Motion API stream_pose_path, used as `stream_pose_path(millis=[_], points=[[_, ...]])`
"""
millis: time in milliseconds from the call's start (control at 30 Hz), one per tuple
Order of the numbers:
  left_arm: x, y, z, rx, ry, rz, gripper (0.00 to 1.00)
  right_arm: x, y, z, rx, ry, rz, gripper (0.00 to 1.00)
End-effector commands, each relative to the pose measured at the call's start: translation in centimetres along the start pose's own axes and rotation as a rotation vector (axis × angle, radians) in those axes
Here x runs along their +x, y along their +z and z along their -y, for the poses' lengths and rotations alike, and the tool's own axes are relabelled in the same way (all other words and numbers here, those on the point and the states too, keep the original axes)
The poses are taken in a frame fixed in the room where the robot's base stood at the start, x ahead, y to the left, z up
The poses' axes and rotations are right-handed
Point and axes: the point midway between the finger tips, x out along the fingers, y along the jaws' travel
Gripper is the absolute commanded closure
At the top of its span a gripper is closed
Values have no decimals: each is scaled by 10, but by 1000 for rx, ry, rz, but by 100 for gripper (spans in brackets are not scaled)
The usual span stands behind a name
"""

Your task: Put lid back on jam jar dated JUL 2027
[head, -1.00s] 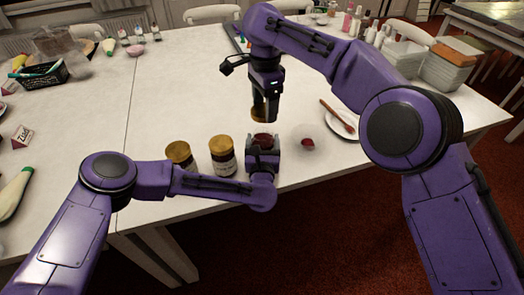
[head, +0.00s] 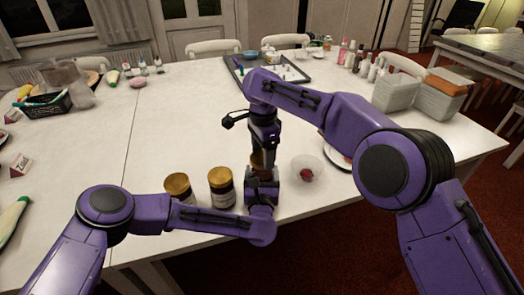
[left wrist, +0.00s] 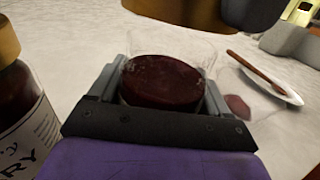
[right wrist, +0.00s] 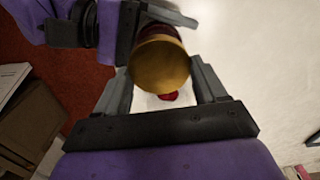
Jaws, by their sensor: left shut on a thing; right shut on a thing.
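An open glass jar of dark red jam (left wrist: 163,80) stands upright between the fingers of my left gripper (head: 262,182), which is shut on it. My right gripper (head: 263,150) is shut on a gold lid (right wrist: 160,63) and holds it close above the jar mouth. In the left wrist view the lid (left wrist: 195,8) shows at the top edge, apart from the jar's rim. Two closed jars with gold lids (head: 178,186) (head: 221,184) stand left of my left gripper. One closed jar (left wrist: 22,110) is near in the left wrist view. I cannot read any date.
A clear bowl with red jam (head: 307,168) stands right of the grippers. A white plate (head: 335,153) beyond it is partly hidden by my right arm; a brown-handled utensil (left wrist: 255,68) lies on it. A grey tray (head: 240,72) is at the back. The table's left middle is clear.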

Motion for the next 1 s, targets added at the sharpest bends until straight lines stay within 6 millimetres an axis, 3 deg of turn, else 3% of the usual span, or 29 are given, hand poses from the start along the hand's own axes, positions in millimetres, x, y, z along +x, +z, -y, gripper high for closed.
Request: stream_pose_path(millis=[233, 1000], points=[[-1, -1, 0, 1, 0, -3, 77, 14, 0, 0, -1, 0, 0, 57], [-1, -2, 0, 1, 0, -4, 77, 20, 0, 0, 0, 1, 0, 57]])
